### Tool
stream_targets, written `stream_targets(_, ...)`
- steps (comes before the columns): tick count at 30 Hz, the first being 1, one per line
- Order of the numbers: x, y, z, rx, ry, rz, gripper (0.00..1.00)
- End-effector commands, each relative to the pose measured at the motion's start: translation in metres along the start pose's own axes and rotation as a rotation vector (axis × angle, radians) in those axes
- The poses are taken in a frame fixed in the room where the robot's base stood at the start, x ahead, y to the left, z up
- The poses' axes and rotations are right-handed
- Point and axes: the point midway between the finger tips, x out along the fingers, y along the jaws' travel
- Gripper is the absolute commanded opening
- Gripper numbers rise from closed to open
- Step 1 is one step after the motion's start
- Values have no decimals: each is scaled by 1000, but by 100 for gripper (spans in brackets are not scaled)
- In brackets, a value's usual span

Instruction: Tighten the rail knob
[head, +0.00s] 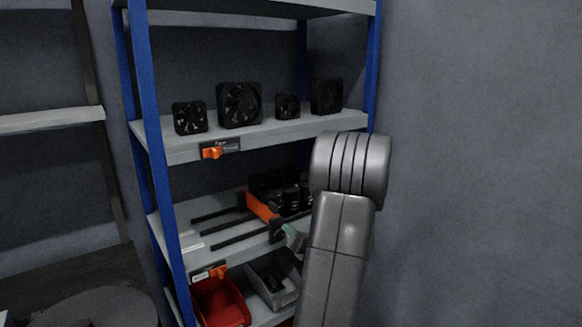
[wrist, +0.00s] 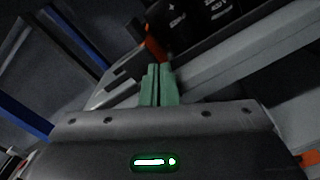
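My gripper (head: 293,237) is in front of the right part of the middle shelf. In the wrist view its green fingers (wrist: 158,87) are together, with only a thin dark line between them. An orange piece (wrist: 154,48) shows just beyond the fingertips. I cannot tell if it is a knob or the orange tray edge, or if the fingers touch it. Orange knobs sit on the shelf fronts, one on the upper shelf (head: 212,152) and one lower left (head: 218,272). An orange tray (head: 260,207) with black capacitors rests on dark rails. My arm hides the shelf's right part.
Several black fans (head: 240,105) stand on the upper shelf. A red bin (head: 222,306) and a grey bin (head: 275,295) are on the bottom shelf. Blue posts (head: 150,90) frame the rack. A bare wall (head: 480,150) is at right.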

Motion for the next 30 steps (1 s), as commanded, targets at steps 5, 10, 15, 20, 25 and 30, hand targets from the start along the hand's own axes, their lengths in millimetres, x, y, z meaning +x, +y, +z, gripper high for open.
stream_targets(5, 0, 0, 5, 1, 1, 0, 0)
stream_targets(10, -2, -2, 8, 1, 1, 0, 0)
stream_targets(15, -20, -3, 8, 0, 0, -2, 0)
stream_targets(20, -39, -2, 8, -1, 0, -1, 0)
stream_targets(25, -56, -2, 8, 0, -1, 0, 0)
stream_targets(30, -60, -2, 8, 0, 1, 0, 0)
